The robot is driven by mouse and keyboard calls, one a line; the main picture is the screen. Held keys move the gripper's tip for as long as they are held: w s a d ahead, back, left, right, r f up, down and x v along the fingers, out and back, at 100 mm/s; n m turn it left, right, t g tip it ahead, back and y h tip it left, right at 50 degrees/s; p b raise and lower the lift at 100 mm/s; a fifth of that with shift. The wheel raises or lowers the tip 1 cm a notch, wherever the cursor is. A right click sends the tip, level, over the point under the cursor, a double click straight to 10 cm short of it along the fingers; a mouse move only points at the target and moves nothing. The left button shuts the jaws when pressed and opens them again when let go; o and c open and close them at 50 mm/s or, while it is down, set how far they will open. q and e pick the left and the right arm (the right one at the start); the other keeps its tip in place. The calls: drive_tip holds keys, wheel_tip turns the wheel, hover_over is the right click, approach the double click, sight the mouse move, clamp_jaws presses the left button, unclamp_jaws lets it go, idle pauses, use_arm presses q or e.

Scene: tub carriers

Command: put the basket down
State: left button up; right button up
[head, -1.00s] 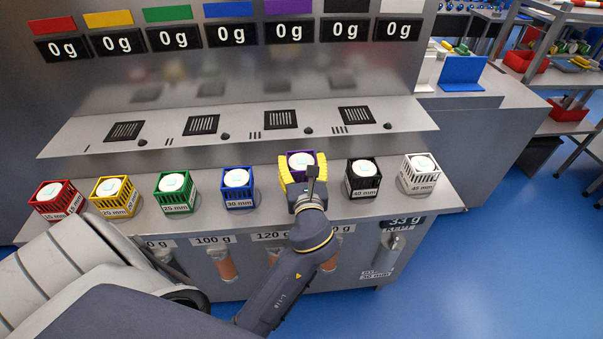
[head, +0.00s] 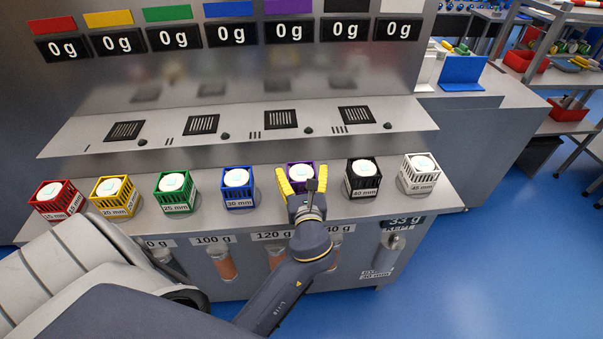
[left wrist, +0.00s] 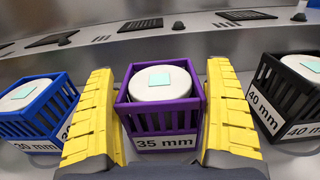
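The purple basket (head: 301,188) stands upright on the steel counter, between the blue and black baskets. In the left wrist view the purple basket (left wrist: 163,122) is labelled 35 mm and holds a white round tub (left wrist: 165,82) with a pale green square on its lid. My left gripper (head: 297,178) has its yellow fingers spread on either side of this basket. In the left wrist view the left gripper (left wrist: 164,125) shows narrow gaps beside the basket walls, so it looks open. My right gripper is not in view.
The blue basket (head: 238,203) stands to the left and the black basket (head: 361,189) to the right, both close to the fingers. Red, yellow, green and white baskets share the row. A raised shelf (head: 235,117) with dark grilles runs behind.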

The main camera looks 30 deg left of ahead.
use_arm(q)
drive_tip(key=shift+o, duration=0.5)
drive_tip(key=shift+r, duration=0.1)
drive_tip(key=shift+s+d, duration=0.1)
drive_tip(key=v, duration=1.1)
drive_tip(key=shift+s+d, duration=0.25)
drive_tip(key=shift+s, duration=0.1)
